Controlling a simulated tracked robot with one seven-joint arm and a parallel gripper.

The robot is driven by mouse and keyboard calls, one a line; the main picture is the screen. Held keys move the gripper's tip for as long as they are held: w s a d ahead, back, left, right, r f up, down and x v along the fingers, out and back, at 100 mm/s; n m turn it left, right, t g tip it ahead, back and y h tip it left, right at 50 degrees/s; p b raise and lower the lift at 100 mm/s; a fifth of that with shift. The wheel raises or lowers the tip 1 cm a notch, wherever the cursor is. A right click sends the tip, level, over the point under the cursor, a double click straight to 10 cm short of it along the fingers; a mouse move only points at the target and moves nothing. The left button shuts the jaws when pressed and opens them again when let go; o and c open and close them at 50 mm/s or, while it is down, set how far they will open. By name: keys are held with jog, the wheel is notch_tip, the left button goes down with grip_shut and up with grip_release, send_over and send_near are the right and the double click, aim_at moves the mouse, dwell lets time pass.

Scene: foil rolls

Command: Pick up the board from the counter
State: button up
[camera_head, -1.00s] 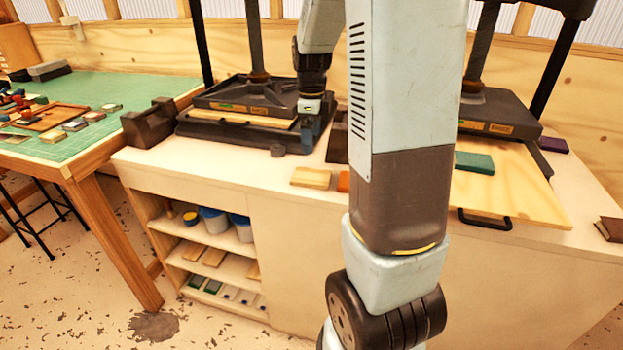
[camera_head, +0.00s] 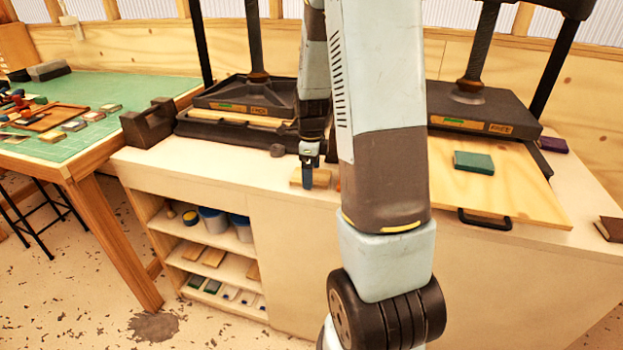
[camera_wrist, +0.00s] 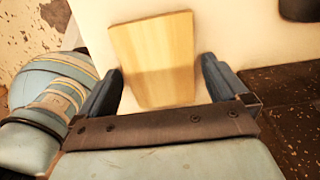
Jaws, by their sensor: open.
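The board is a small light-wood block (camera_head: 297,180) lying flat on the cream counter (camera_head: 190,160), near its front edge. My gripper (camera_head: 307,180) is over it in the head view and hides part of it. In the wrist view the board (camera_wrist: 158,55) lies ahead of and between the two blue-grey fingers of my gripper (camera_wrist: 160,90). The fingers are apart, one on each side of the board's near end. A gap shows on both sides, and I cannot tell how high the fingertips are above the counter.
A dark press (camera_head: 235,105) stands behind the board, and a second press (camera_head: 475,115) stands to the right. A small dark round piece (camera_head: 277,150) lies behind the board. A dark block (camera_head: 148,124) is at left. My arm hides the counter just right of the board.

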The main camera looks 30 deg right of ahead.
jog(key=shift+f, duration=0.25)
jog(key=shift+c, duration=0.4)
jog(key=c, duration=0.8)
jog(key=shift+r, duration=0.1)
jog(key=shift+c, duration=0.2)
